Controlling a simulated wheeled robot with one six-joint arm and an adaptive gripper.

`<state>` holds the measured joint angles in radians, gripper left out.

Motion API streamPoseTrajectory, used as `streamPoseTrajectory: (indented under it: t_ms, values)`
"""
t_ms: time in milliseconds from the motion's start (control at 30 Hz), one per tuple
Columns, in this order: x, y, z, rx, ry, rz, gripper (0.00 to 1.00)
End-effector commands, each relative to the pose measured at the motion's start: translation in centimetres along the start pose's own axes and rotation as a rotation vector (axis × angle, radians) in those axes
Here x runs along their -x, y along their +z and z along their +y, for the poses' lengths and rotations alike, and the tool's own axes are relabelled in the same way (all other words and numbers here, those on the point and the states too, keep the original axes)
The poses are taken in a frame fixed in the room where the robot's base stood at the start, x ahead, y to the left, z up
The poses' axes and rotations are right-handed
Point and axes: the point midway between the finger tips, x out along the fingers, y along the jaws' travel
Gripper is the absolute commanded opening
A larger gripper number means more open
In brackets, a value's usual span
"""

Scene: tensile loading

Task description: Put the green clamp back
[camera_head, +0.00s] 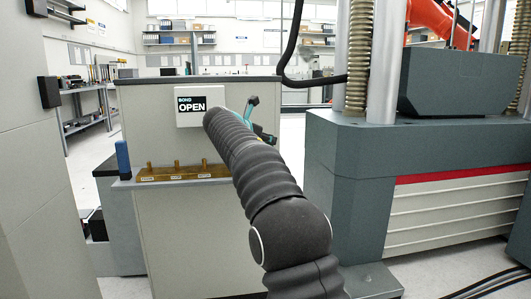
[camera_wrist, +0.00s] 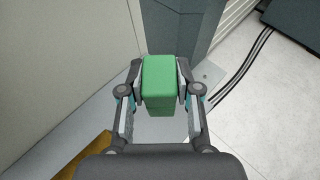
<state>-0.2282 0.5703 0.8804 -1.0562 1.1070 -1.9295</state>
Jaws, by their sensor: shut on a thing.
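The green clamp (camera_wrist: 160,88) is a block held between the two fingers of my gripper (camera_wrist: 160,80) in the wrist view. The fingers press on its left and right sides, and it is clear of any surface I can see. In the head view my gripper (camera_head: 258,122) is mostly hidden behind my own arm, and I cannot make out the green clamp there. A brass-coloured rack (camera_head: 185,173) with several short pegs and small labels lies on a ledge to the left of my arm; its edge also shows in the wrist view (camera_wrist: 92,152).
A blue block (camera_head: 122,157) stands at the rack's left end. A grey cabinet (camera_head: 150,110) behind it bears a sign (camera_head: 192,105) reading "OPEN". The large testing machine (camera_head: 430,150) with columns stands on the right. Cables lie on the floor at lower right.

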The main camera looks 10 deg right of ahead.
Motion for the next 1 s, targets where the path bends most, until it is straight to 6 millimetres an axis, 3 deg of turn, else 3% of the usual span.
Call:
streamPoseTrajectory:
  t_ms: [333,767,800,867,1000]
  values:
    - [-1.5,-3.6,0.0,0.0,0.0,0.0,0.0]
    - [-1.7,-4.0,0.0,0.001,0.0,0.0,0.0]
    - [-1.7,-4.0,0.0,0.0,0.0,0.0,0.4]
    - [-1.7,-4.0,0.0,0.0,0.0,0.0,0.55]
    - [-1.7,-4.0,0.0,0.0,0.0,0.0,0.58]
